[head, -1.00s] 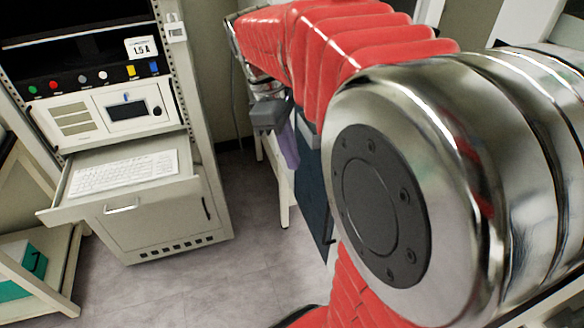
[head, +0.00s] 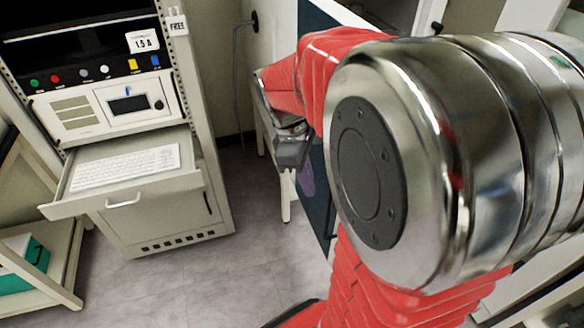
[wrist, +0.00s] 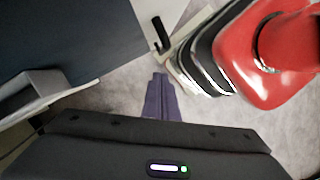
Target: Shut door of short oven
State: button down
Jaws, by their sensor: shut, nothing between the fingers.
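My gripper (wrist: 162,98) shows in the wrist view as two purple fingers pressed together, with nothing between them. In the head view the purple fingers (head: 306,180) hang low beside a dark blue panel (head: 318,205), partly behind my arm. A white cabinet (head: 283,40) with a dark blue face stands behind my arm; it may be the short oven, but most of it is hidden. In the wrist view a dark blue panel (wrist: 85,35) with a pale edge and a black handle (wrist: 160,32) lies up and left of the fingertips. I see no contact.
A rack cabinet with a pulled-out keyboard drawer (head: 120,190) stands at left. A shelf with a teal box (head: 25,275) is at the lower left. Grey floor (head: 240,250) is free between the rack and my arm. A pale bracket (wrist: 40,95) shows at the wrist view's left.

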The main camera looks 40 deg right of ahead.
jog(key=shift+s+d, duration=0.9)
jog(key=shift+s, duration=0.2)
